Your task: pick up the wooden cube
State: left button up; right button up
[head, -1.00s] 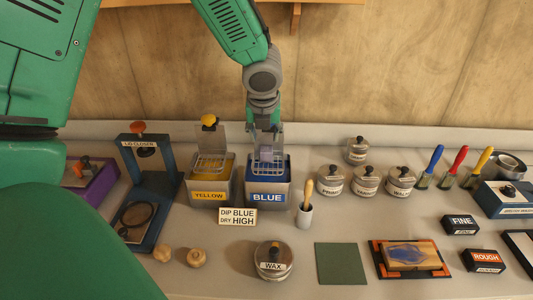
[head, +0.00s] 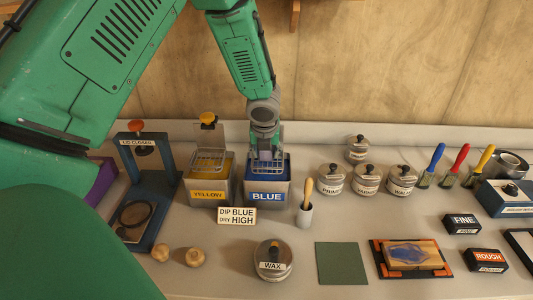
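My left gripper (head: 265,149) points straight down over the blue dip tank (head: 267,197), its fingertips at or inside the tank's mouth. A wire basket sits in that mouth. The fingers are small and partly hidden, so I cannot tell whether they are open or shut. I cannot make out a wooden cube; the gripper and the basket hide much of the tank's inside. My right gripper is not in view.
The yellow tank (head: 208,195) stands just left, and a blue press-like stand (head: 150,190) further left. A sign (head: 237,216), brush cup (head: 304,215), wax tin (head: 272,262) and two wooden knobs (head: 195,257) lie in front. Lidded jars (head: 366,180) stand right.

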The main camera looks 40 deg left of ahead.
pick_arm(q)
jog(key=c, duration=0.7)
jog(key=shift+d, duration=0.1)
